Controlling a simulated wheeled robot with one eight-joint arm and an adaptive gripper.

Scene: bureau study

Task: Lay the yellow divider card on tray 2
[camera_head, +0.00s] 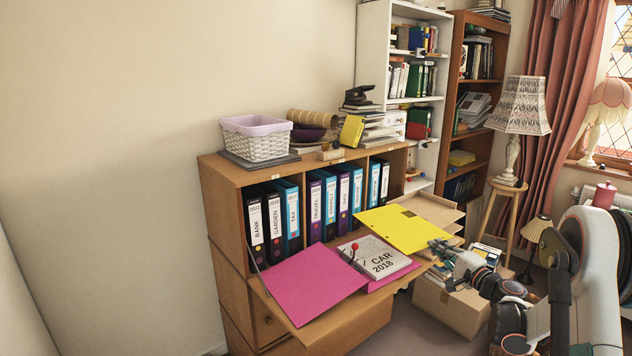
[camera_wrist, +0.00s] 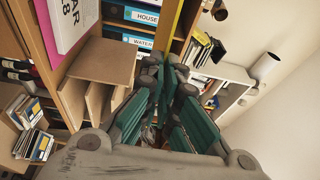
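The yellow divider card (camera_head: 405,228) is held roughly flat in the air, over the far right part of the bureau flap. In the wrist view it is a thin yellow strip (camera_wrist: 172,32), seen nearly edge-on. My gripper (camera_head: 440,246) is at the card's right edge. In the wrist view its teal-padded fingers (camera_wrist: 168,68) come together at the strip, shut on it. A wooden tray stack (camera_head: 432,208) stands behind and right of the card, partly hidden by it. In the wrist view its top (camera_wrist: 105,62) looks bare, with open slots below. I cannot read which level is tray 2.
An open pink binder marked CAR 2018 (camera_head: 378,260) lies on the flap (camera_head: 330,312), left of the card. Labelled binders (camera_head: 292,210) line the shelf behind. A cardboard box (camera_head: 452,308) stands below my gripper. A lamp on a stool (camera_head: 508,184) is at the right.

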